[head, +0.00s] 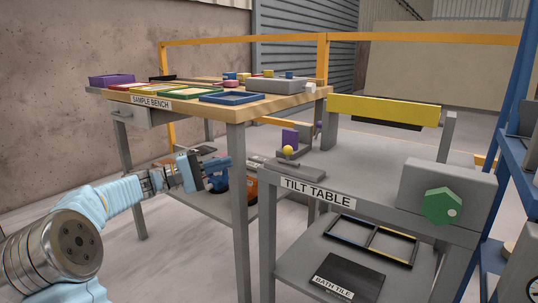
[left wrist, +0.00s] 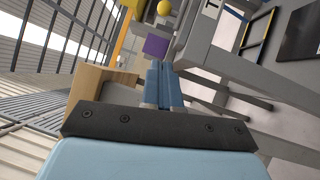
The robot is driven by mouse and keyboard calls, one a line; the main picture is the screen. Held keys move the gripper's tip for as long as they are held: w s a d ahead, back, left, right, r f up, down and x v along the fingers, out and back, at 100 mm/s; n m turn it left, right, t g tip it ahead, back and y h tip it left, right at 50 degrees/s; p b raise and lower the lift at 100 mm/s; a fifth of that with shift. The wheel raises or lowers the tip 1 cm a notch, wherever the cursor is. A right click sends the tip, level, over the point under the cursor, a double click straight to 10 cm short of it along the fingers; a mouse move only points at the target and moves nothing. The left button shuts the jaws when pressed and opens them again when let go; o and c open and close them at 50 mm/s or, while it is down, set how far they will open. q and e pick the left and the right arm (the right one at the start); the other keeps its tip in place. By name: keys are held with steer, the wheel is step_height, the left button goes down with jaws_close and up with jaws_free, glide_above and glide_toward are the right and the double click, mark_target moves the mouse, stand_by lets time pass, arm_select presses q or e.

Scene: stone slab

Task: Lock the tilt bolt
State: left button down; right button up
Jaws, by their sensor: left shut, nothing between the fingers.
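The grey tilt table (head: 365,160), labelled TILT TABLE, stands at the right in the head view. At its left end is a grey bolt mount (head: 296,170) with a yellow ball knob (head: 287,150) and an upright purple plate (head: 290,137). The knob (left wrist: 164,7) and plate (left wrist: 155,46) also show in the left wrist view, beyond the fingertips. My left gripper (head: 229,162) is shut and empty, left of the bolt and apart from it, behind a sample bench leg. Its closed blue fingers (left wrist: 164,68) show in the left wrist view. My right gripper is out of view.
The wooden sample bench (head: 280,101), with coloured trays and blocks, stands close to my left arm. A green hexagonal knob (head: 441,206) sits on the table's right side. A yellow bar (head: 385,110) runs along the back. A lower shelf holds a frame (head: 371,241) and a dark tile.

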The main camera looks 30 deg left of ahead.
mark_target(288, 154)
arm_select(q)
steer(key=shift+s+d+b+x, duration=0.2)
steer(key=shift+s+d+x, duration=0.15)
steer(key=shift+x, duration=1.7)
steer(key=shift+s+d+b+x, duration=0.15)
steer(key=shift+s+d+x, duration=0.2)
steer(key=shift+x, duration=1.75)
steer(key=shift+s+d+b+x, duration=0.2)
steer(key=shift+d+x, duration=0.2)
steer(key=shift+x, duration=1.65)
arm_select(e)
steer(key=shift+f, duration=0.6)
arm_select(q)
steer(key=shift+r, duration=0.2)
